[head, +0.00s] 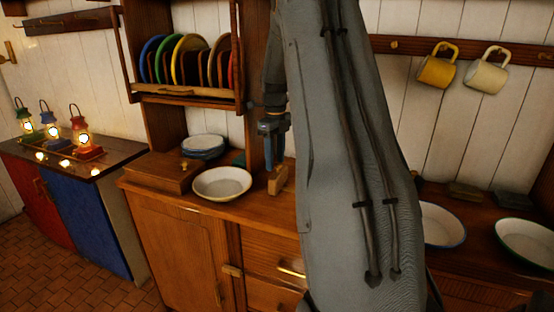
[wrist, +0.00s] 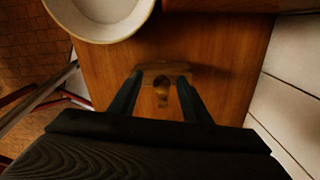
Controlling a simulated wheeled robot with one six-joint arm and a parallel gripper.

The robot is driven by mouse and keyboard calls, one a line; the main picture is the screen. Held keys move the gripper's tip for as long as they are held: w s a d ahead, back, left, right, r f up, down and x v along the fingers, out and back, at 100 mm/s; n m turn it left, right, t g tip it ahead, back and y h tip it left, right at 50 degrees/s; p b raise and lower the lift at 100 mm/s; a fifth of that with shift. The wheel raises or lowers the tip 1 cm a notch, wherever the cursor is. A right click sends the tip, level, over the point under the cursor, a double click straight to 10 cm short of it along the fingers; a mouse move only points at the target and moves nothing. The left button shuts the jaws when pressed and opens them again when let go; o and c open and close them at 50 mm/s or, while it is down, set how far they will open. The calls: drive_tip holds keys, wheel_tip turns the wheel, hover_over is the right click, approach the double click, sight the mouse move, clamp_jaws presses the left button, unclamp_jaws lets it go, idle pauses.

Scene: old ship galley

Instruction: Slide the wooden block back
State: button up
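A small wooden block (head: 278,179) stands on the brown wooden counter, right of a white bowl. In the wrist view the block (wrist: 164,69) shows as a pale bar with a darker rounded part at its middle. My gripper (head: 271,148) points down above the block in the head view. In the wrist view my gripper's two fingers (wrist: 160,80) are apart, on either side of the rounded part. Nothing is visibly clamped between them. Whether the fingers touch the block cannot be told. My arm hides the counter to the right.
The white bowl (head: 222,183) sits close left of the block, and also shows in the wrist view (wrist: 98,30). A low wooden box (head: 155,174) and stacked plates (head: 203,143) stand farther left. A plate rack (head: 185,93) hangs above. More bowls (head: 525,240) stand right.

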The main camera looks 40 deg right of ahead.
drive_tip(key=shift+s+d, duration=0.1)
drive_tip(key=shift+d, duration=0.1)
wheel_tip(320, 180, up, 8)
drive_tip(key=shift+f+b, duration=0.15)
drive_tip(key=shift+b, duration=0.8)
drive_tip(key=shift+a, duration=0.1)
